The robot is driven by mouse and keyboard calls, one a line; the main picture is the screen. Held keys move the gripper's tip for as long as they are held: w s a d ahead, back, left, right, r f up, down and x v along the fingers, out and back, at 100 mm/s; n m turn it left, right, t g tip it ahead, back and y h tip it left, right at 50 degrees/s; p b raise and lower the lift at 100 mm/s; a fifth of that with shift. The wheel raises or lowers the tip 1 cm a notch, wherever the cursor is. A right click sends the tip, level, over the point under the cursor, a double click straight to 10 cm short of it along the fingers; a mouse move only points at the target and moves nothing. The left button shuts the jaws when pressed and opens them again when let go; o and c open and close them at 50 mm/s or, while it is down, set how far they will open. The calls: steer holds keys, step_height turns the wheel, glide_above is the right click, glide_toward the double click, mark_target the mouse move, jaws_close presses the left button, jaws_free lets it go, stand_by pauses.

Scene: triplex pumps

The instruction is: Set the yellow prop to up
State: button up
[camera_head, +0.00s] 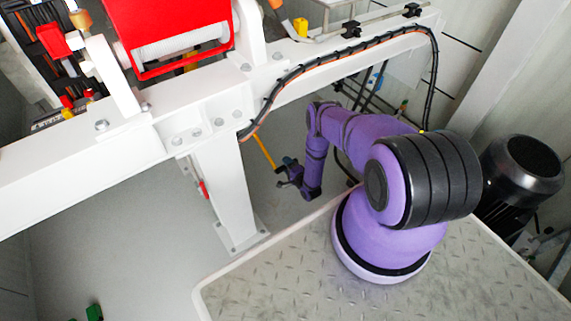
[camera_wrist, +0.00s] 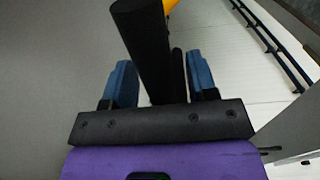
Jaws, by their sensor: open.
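A thin yellow rod, which looks like the yellow prop (camera_head: 265,151), slants down from under the white beam to my gripper (camera_head: 284,175) in the head view. In the wrist view a bit of yellow (camera_wrist: 170,5) shows at the top edge, behind a thick black bar (camera_wrist: 143,45). My gripper (camera_wrist: 160,68) has its blue fingers apart, one on each side of the black bar. The bar runs between them and they do not visibly close on it. I cannot tell whether the black bar is the lower end of the yellow prop.
A white steel beam (camera_head: 120,150) with a post (camera_head: 222,190) stands left of my gripper, and a cable (camera_head: 345,45) runs along it. A red machine part (camera_head: 165,30) sits above. A black motor (camera_head: 525,165) stands at right.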

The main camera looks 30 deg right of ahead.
steer(key=shift+w, duration=0.5)
jaws_close()
steer(key=shift+r, duration=0.1)
